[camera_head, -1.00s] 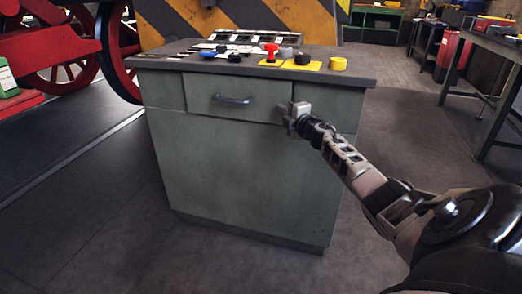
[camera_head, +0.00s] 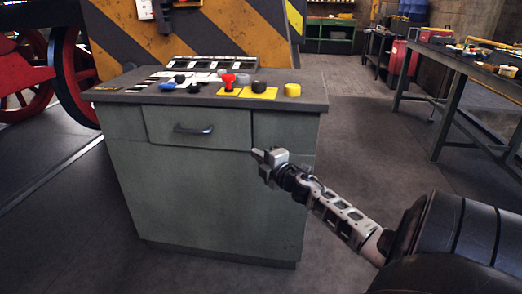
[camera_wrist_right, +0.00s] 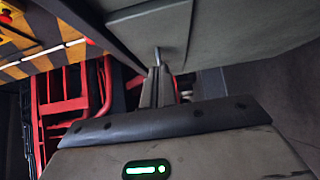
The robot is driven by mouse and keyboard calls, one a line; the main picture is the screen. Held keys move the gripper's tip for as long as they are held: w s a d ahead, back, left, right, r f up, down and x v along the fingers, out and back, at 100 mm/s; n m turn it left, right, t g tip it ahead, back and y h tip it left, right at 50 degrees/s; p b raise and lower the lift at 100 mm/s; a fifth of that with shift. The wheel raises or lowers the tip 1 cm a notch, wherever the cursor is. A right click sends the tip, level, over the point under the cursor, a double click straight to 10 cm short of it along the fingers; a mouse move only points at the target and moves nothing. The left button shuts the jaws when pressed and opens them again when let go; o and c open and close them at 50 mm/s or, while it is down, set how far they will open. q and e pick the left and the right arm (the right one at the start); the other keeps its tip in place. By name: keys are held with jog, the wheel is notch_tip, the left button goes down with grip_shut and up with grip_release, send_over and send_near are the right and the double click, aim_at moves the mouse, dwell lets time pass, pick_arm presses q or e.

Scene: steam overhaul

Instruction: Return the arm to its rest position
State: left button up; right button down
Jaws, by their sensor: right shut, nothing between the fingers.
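My right gripper (camera_head: 262,155) is in front of the grey-green cabinet (camera_head: 200,200), just right of its drawer (camera_head: 197,128). It is shut and empty. The drawer has a dark bar handle (camera_head: 193,129) and looks closed; the gripper is apart from the handle. In the right wrist view my gripper fingers (camera_wrist_right: 158,72) are together, with the cabinet front (camera_wrist_right: 240,25) beyond them and a grey bar near the tips. My right arm reaches in from the lower right. My left gripper is not in view.
The cabinet top holds a red knob (camera_head: 228,81), a yellow cap (camera_head: 292,90), dark caps and a slotted tray (camera_head: 215,63). A workbench (camera_head: 450,62) stands at the right. Red wheels (camera_head: 75,70) are at the left. The floor between cabinet and workbench is clear.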

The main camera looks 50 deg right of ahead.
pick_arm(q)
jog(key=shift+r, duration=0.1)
pick_arm(e)
jog(key=shift+s+a, duration=0.1)
jog(key=shift+s, duration=0.45)
jog(key=shift+a, duration=0.1)
